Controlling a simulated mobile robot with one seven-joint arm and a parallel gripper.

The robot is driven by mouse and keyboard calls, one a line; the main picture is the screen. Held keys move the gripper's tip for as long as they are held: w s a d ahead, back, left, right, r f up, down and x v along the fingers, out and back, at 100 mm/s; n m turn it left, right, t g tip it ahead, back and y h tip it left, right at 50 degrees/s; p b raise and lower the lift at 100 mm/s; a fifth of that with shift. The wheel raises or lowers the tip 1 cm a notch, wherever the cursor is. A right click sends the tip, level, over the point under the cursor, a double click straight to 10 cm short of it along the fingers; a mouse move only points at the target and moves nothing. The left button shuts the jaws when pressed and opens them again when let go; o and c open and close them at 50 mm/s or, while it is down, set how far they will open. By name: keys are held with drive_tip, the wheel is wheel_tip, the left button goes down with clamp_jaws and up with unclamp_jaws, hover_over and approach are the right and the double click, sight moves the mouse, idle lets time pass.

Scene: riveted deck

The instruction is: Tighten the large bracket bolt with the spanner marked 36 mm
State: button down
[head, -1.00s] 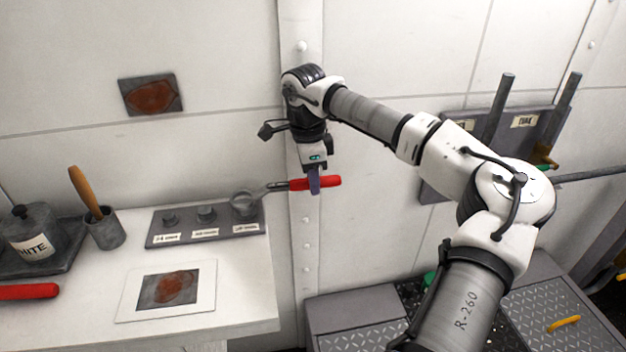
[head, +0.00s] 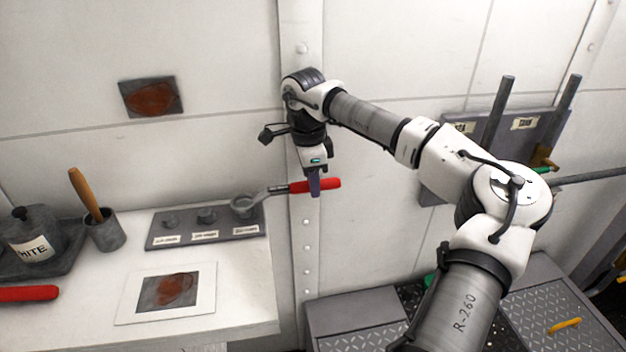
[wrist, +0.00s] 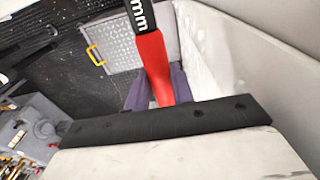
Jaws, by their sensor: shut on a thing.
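My gripper (head: 314,186) is shut on the red handle of the spanner (head: 325,184), to the right of the white bench. The spanner's grey shaft points left, and its head is at the right-hand, largest bolt (head: 243,205) on the dark bracket plate (head: 180,241). I cannot tell whether the head is fully seated around the bolt. Two smaller bolts stand to its left, each with a small label too blurred to read. In the wrist view the red handle (wrist: 155,65) runs between my purple jaws; its black band shows "mm", with the number out of frame.
On the bench (head: 235,310) are a framed rust picture (head: 170,290), a cup (head: 105,233) with a wooden handle, a labelled pot (head: 35,240) and another red handle (head: 28,293). The wall stands close behind. A rack (head: 545,125) and tread-plate boxes (head: 365,320) are at right.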

drive_tip(key=shift+f+b, duration=0.6)
drive_tip(key=shift+f, duration=0.4)
idle(0.4)
drive_tip(key=shift+s, duration=0.15)
idle(0.4)
drive_tip(key=s+a+m+b, duration=0.2)
drive_tip(key=s+m+b, duration=0.3)
drive_tip(key=s+m, duration=0.3)
drive_tip(key=s, duration=0.2)
drive_tip(key=shift+s, duration=0.3)
idle(2.5)
drive_tip(key=shift+w+d, duration=0.2)
drive_tip(key=shift+w, duration=0.1)
drive_tip(key=shift+r, duration=0.1)
idle(0.5)
